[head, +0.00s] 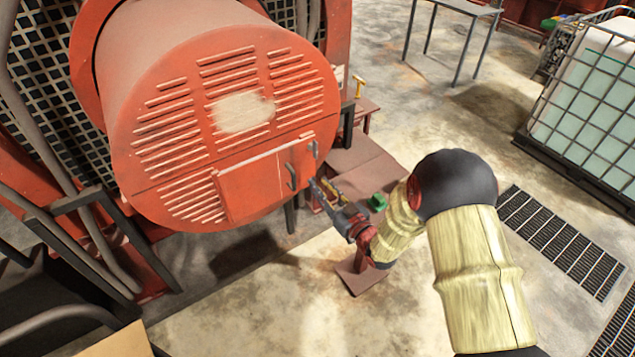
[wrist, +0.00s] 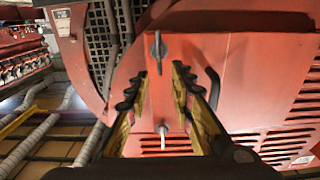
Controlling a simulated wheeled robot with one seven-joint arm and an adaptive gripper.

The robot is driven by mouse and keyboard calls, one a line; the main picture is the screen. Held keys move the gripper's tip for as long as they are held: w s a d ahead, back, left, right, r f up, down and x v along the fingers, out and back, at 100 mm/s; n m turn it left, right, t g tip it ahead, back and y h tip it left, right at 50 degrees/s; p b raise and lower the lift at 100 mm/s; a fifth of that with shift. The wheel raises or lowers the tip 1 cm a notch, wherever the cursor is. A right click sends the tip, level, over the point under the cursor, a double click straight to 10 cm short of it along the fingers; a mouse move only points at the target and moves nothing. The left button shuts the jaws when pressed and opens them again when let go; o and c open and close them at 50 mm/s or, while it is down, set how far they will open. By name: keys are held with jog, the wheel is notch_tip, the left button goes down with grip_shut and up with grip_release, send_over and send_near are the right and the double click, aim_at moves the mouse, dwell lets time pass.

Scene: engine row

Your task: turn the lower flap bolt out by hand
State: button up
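The red flap (head: 250,185) is closed on the face of the round orange-red housing (head: 225,140). The wrist view seems turned upside down against the head view, so the grey wing-headed bolt (wrist: 158,48) at its top appears to be the lower flap bolt. The other bolt (wrist: 163,132) shows below, between the finger bases. My gripper (wrist: 160,75) is open and empty. Its fingers straddle the line of the bolts, with the tips just short of the wing head and apart from it. In the head view my gripper (head: 318,186) is at the flap's right edge.
A dark curved handle (wrist: 212,87) stands out from the flap close beside one finger. A red-brown bench (head: 365,170) with a green item (head: 377,202) lies near my wrist. A caged white tank (head: 590,100) stands far right.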

jog(key=shift+x, duration=1.4)
jog(key=shift+c, duration=0.8)
jog(key=c, duration=0.4)
grip_shut()
